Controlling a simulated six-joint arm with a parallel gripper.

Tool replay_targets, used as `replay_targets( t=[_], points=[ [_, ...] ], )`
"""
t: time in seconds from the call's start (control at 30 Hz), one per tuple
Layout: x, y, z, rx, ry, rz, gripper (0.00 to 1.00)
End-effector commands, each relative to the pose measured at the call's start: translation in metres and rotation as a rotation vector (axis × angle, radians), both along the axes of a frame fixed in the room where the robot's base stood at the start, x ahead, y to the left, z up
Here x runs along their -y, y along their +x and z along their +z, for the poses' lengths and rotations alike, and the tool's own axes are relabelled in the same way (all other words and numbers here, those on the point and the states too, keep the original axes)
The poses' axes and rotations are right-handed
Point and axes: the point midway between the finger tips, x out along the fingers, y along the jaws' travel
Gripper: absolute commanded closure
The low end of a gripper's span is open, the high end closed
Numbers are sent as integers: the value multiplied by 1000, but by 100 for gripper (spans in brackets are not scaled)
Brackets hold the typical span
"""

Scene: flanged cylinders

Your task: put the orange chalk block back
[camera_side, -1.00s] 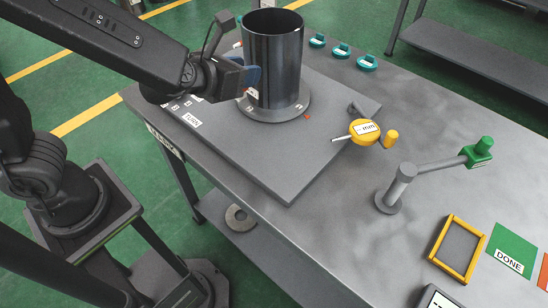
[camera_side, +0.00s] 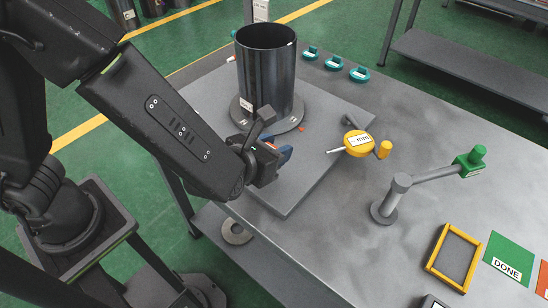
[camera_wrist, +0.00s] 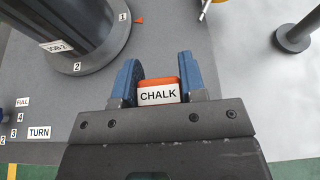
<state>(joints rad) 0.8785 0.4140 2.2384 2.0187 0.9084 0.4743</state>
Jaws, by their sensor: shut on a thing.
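The orange chalk block (camera_wrist: 158,83) has a white label reading CHALK and sits between my blue fingers in the wrist view. My gripper (camera_wrist: 159,72) is shut on it. In the side view my gripper (camera_side: 284,155) is in front of and to the right of the cylinder's base, over the grey plate's near side. The block is mostly hidden there by the fingers. A tray with a yellow rim (camera_side: 434,266) lies at the right of the table, and its dark inside looks empty.
A dark flanged cylinder (camera_side: 265,75) stands upright on the grey plate (camera_side: 300,180). A green DONE card (camera_side: 510,256) is beside the tray.

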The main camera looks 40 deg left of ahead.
Motion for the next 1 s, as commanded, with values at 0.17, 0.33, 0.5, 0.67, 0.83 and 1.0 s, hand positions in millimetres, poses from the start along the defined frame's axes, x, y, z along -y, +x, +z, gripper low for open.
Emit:
replay_targets(
  t=[0.17,0.33,0.5,0.67,0.83,1.0],
  points=[
    [0,0,-26,-3,5,-1,87],
    [0,0,-34,0,1,-2,87],
    [0,0,-33,0,1,-1,87],
    [-1,0,-37,-1,1,-1,87],
    [-1,0,-36,-1,1,0,46],
    [-1,0,-36,-1,1,0,37]
  ],
)
